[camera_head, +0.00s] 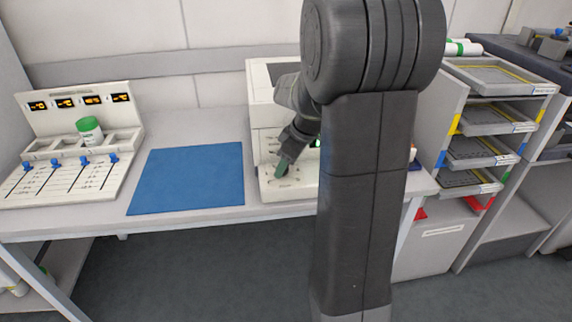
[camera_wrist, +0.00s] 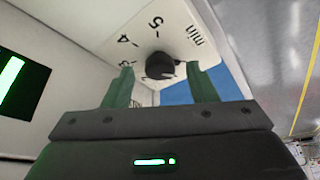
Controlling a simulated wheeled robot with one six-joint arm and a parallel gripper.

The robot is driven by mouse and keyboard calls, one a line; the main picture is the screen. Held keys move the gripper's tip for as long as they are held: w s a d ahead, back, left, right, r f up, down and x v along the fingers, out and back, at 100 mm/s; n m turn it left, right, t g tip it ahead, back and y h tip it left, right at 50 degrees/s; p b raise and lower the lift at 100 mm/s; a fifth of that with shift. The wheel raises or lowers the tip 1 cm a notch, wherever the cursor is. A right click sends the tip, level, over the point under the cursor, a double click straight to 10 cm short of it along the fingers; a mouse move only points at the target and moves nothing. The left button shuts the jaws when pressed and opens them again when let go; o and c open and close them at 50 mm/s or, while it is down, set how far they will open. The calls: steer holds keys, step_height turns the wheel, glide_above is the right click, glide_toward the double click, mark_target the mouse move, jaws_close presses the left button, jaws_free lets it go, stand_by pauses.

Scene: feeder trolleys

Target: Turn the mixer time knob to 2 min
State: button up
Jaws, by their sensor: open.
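The mixer (camera_head: 262,105) is a white machine at the back of the bench, partly hidden behind my arm. Its time knob (camera_wrist: 160,66) is small, round and dark, on a white panel printed with "min" and numbers such as 4 and 5. I cannot tell which number the knob points to. My gripper (camera_head: 283,168) is low at the mixer's front panel in the head view, where it hides the knob. In the wrist view its two green fingers are open, one on each side of the knob; I cannot tell whether they touch it.
A blue mat (camera_head: 188,180) lies left of the mixer. Farther left is a white unit (camera_head: 118,146) with sliders, displays and a green-capped jar (camera_head: 89,131). A rack of grey trays (camera_head: 490,116) stands to the right. A dark display with a green bar (camera_wrist: 14,82) is beside the panel.

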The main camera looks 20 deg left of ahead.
steer(key=shift+f, duration=0.2)
steer(key=shift+c, duration=0.2)
steer(key=c, duration=0.9)
steer(key=shift+c, duration=0.2)
